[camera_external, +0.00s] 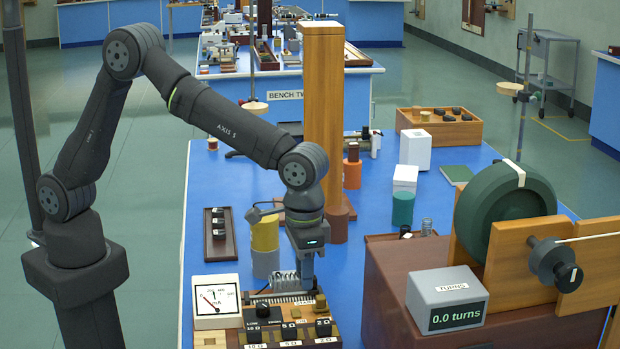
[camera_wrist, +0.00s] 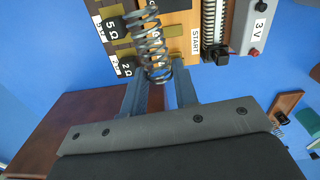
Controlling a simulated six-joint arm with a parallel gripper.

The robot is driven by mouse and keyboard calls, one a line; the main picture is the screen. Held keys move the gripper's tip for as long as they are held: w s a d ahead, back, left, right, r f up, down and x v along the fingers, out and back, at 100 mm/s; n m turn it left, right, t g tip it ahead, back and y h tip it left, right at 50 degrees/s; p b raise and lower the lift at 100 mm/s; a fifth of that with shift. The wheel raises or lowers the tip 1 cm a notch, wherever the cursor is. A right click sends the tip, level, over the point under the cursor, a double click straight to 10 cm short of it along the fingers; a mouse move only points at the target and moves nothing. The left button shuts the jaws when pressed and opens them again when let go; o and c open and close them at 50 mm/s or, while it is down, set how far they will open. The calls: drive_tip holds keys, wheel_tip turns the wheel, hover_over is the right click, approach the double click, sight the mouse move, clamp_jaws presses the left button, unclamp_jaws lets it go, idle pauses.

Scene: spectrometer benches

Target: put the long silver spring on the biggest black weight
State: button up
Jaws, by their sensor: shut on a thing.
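My gripper (camera_external: 306,283) is low over the wooden circuit board at the bench's front and is shut on a silver spring. In the wrist view the spring (camera_wrist: 149,45) sits at the fingertips (camera_wrist: 160,92), pointing away over the board. The spring also shows in the external view (camera_external: 284,280), left of the fingers and roughly level. Small black blocks (camera_external: 462,114) sit in a wooden box at the back right. Other black blocks with pale markings (camera_external: 217,223) stand in a dark tray at left. I cannot tell which is the biggest weight.
The circuit board (camera_external: 210,339) carries a meter (camera_external: 216,301), black resistor blocks and a long coil. Yellow and grey cylinders (camera_external: 265,262) stand just behind my gripper. A tall wooden post (camera_external: 322,110) rises behind. A green wheel (camera_external: 500,215) is at right.

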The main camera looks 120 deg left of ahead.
drive_tip(key=s+a+n, duration=0.4)
drive_tip(key=a+n, duration=0.2)
drive_tip(key=a, duration=0.7)
drive_tip(key=s+a+f+n, duration=0.1)
drive_tip(key=s+a+n, duration=0.2)
drive_tip(key=a, duration=1)
drive_tip(key=s+a+f+n, duration=0.1)
drive_tip(key=s+a+n, duration=0.3)
drive_tip(key=a+n, duration=0.5)
drive_tip(key=a, duration=0.5)
drive_tip(key=shift+s+n, duration=0.3)
drive_tip(key=shift+f, duration=0.15)
hover_over(365, 226)
wheel_tip(365, 226, down, 7)
drive_tip(key=shift+f, duration=0.1)
wheel_tip(365, 226, down, 2)
drive_tip(key=shift+d+f, duration=0.1)
drive_tip(key=shift+f, duration=0.55)
